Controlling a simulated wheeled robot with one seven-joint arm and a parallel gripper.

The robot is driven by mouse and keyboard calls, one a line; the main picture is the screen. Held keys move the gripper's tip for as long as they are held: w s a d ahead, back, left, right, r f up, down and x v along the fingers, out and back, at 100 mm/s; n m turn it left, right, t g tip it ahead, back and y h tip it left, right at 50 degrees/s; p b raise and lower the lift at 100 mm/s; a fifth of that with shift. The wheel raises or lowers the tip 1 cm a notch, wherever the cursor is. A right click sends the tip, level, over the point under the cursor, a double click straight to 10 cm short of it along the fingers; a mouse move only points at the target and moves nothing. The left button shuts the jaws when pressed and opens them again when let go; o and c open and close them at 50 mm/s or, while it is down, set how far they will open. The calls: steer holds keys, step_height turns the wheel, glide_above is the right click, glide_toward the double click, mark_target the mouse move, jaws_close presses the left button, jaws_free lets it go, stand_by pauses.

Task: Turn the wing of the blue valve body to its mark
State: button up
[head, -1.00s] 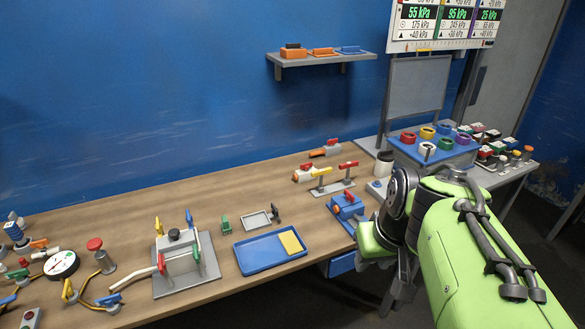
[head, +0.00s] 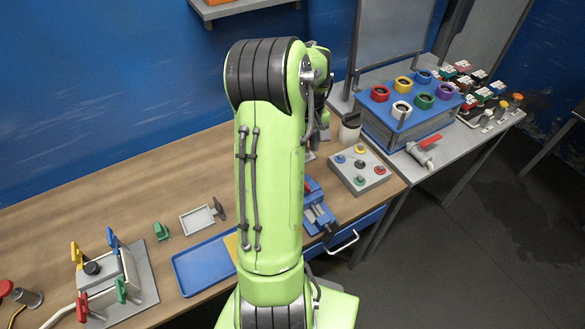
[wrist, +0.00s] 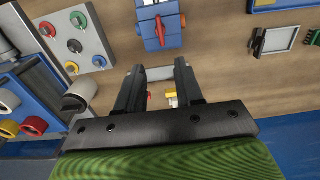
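The blue valve body (head: 317,217) stands near the table's front edge in the head view, partly hidden by my arm. In the wrist view a blue body (wrist: 150,42) with a red wing (wrist: 161,30) shows at the top centre, beyond my fingertips and apart from them. I cannot read the wing's angle against a mark. My gripper (wrist: 158,72) is open, with a gap between its fingers and nothing held. Red and yellow parts and a grey bar show through the gap, seemingly below it. In the head view my gripper is hidden behind my arm.
A grey panel with coloured knobs (head: 360,171) stands right of the blue body; it also shows in the wrist view (wrist: 75,45). A blue tray (head: 205,270), a small grey tray (head: 197,220) and a valve stand (head: 147,290) are to the left. A blue ring rack (head: 405,130) is at right.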

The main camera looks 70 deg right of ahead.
steer(key=f, duration=1.3)
steer(key=shift+s+a+f, duration=0.1)
steer(key=shift+a+f, duration=0.15)
steer(key=shift+f, duration=0.05)
steer(key=shift+d+f, duration=0.1)
steer(key=shift+f, duration=0.4)
jaws_close()
